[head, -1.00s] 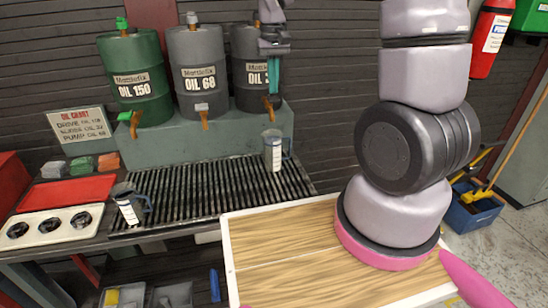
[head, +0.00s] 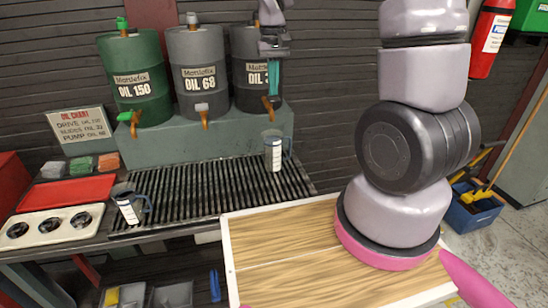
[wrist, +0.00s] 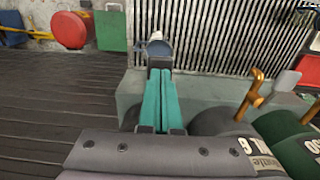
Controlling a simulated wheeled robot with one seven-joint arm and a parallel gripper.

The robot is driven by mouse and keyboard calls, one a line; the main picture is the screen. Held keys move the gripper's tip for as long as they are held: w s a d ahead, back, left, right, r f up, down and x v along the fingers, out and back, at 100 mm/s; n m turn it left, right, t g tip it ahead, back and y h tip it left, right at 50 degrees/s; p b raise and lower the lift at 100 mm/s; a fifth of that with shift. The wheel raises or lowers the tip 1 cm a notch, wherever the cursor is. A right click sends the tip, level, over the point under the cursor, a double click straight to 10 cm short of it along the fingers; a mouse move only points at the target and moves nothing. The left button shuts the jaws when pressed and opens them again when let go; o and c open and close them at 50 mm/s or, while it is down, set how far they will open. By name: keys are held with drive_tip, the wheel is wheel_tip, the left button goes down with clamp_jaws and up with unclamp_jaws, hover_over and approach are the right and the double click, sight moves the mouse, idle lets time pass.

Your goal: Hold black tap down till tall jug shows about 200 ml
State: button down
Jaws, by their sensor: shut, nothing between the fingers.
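The black drum (head: 246,60) stands rightmost of three drums on a raised block, with a brown spout (head: 269,118) at its front. My gripper (head: 273,95) points down in front of this drum, its teal fingers closed with nothing held. The fingertips are right at the tap and hide its lever, so I cannot tell if they press it. A jug (head: 273,154) with a white scale strip stands upright on the grating below that spout. It also shows past my fingertips in the wrist view (wrist: 159,49). Its oil level is too small to read.
Green (head: 135,75) and grey (head: 197,75) drums, each with its own tap, stand to the left. A second jug (head: 127,205) stands at the grating's left end. The grating (head: 200,190) between the jugs is clear.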

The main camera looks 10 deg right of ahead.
drive_tip(key=shift+f, duration=1.05)
idle(7.0)
